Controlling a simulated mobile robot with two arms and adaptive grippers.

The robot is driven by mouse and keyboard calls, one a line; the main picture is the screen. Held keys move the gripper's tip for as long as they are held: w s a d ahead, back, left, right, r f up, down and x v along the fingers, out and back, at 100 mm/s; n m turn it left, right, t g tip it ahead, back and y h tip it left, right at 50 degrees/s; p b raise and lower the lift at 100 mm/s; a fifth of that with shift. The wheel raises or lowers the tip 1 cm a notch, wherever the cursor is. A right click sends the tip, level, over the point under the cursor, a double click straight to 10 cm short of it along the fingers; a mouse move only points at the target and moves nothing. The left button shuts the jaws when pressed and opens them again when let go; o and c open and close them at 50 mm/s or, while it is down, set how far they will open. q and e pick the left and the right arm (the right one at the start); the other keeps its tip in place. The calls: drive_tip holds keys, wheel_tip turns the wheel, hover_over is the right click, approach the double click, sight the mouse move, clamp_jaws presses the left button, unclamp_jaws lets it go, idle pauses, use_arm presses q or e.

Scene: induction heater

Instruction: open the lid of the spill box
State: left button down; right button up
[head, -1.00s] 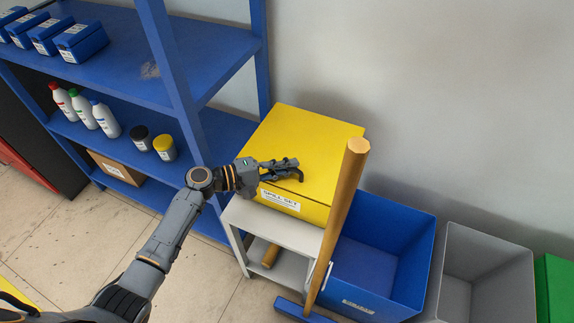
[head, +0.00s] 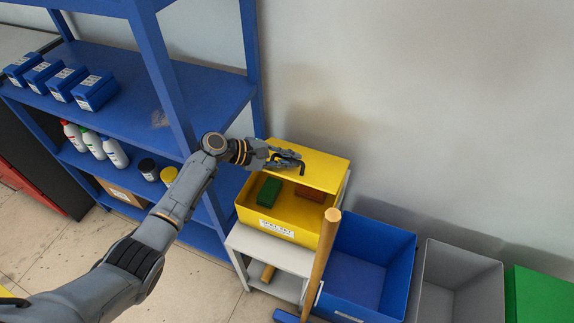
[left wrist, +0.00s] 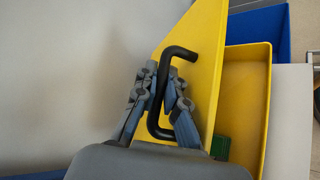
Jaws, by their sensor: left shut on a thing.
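The yellow spill box (head: 297,236) stands on a grey stand, its label on the front wall. Its yellow lid (head: 325,168) is raised and tilted at the back, so the front of the inside is exposed. A green block (head: 268,191) and a red-brown block (head: 309,193) lie inside. My left gripper (head: 290,161) is at the lid's outer face, shut on the black bent handle. In the left wrist view the fingers (left wrist: 163,92) sit on either side of the handle (left wrist: 179,52), with the lid (left wrist: 207,72) just beyond. My right gripper is not in view.
A blue shelf (head: 185,85) with boxes and bottles stands at the left. A wooden-handled tool (head: 322,262) leans upright before the box. A blue bin (head: 372,240), a grey bin (head: 455,262) and a green bin (head: 538,297) stand to the right. The wall is behind.

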use_arm(q)
drive_tip(key=shift+w+d+r, duration=0.2)
drive_tip(key=shift+w+r, duration=0.35)
drive_tip(key=shift+r, duration=0.1)
drive_tip(key=c, duration=1.7)
unclamp_jaws()
drive_tip(key=shift+r, duration=0.2)
wheel_tip(320, 180, up, 10)
drive_tip(key=shift+f, duration=0.25)
